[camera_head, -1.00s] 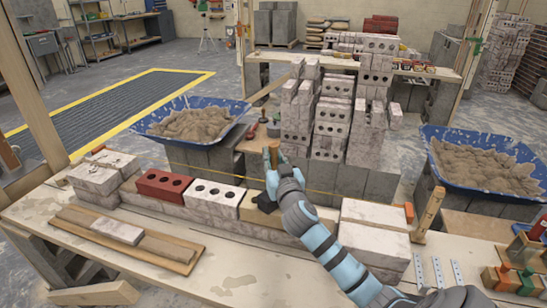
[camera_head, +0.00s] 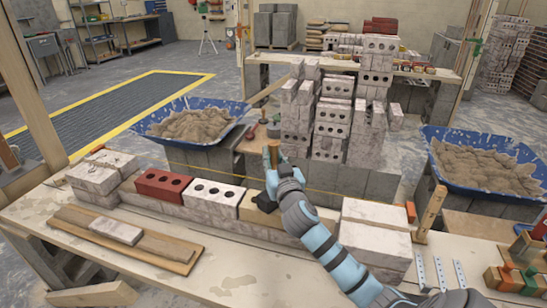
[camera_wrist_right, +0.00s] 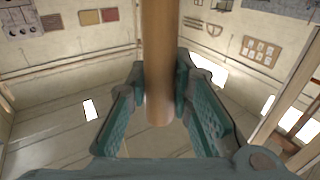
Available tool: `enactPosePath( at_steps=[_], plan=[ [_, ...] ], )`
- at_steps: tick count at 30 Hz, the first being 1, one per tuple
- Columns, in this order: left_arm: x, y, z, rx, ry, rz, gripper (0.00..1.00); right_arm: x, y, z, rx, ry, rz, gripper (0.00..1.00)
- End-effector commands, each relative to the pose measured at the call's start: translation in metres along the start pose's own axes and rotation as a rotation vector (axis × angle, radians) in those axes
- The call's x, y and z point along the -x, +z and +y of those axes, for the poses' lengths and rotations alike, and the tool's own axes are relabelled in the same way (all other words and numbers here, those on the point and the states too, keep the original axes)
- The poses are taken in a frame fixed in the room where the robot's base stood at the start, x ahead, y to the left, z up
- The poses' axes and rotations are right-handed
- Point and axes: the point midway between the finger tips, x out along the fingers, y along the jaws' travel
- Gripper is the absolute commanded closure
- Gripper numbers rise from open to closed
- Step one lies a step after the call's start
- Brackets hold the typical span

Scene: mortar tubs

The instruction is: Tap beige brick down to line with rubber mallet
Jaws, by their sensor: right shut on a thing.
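The beige brick (camera_head: 247,210) sits in the course on the wall, right of a white brick with holes (camera_head: 212,196). Part of it is hidden behind the mallet head and my right arm. The rubber mallet has a black head (camera_head: 265,202), which is at the beige brick's top; I cannot tell whether they touch. My right gripper (camera_head: 271,157) is shut on the mallet's wooden handle, which stands nearly upright. In the right wrist view the handle (camera_wrist_right: 158,70) runs between the fingers. The yellow string line (camera_head: 325,192) stretches along the wall's far side. My left gripper is not in view.
A red brick (camera_head: 163,185) lies left of the white brick. White blocks (camera_head: 375,229) stand right of my arm. Blue mortar tubs (camera_head: 237,108) (camera_head: 428,140) stand behind on both sides. Boards with a small brick (camera_head: 116,231) lie at the front left.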

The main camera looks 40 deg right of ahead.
Motion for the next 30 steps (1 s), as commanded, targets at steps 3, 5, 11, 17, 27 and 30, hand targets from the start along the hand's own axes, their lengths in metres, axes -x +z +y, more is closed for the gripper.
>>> enactPosePath(
  at_steps=[3,5,11,17,27,30],
  plan=[
    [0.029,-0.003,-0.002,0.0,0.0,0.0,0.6,-0.002,-0.029,0.0,0.0,0.001,-0.005,1.0],
    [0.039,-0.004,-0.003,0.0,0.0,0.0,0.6,-0.002,-0.04,0.0,0.0,0.001,-0.004,1.0],
    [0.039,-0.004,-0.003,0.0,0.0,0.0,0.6,-0.002,-0.041,0.0,0.0,0.001,-0.004,1.0],
    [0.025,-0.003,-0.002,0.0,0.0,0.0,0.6,-0.002,-0.033,0.0,0.0,0.0,0.006,1.0],
    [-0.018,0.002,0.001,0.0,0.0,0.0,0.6,0.001,0.013,0.0,0.001,0.0,0.006,1.0],
    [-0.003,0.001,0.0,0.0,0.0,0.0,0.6,0.0,-0.001,0.0,0.0,0.001,0.004,1.0]
  ],
)
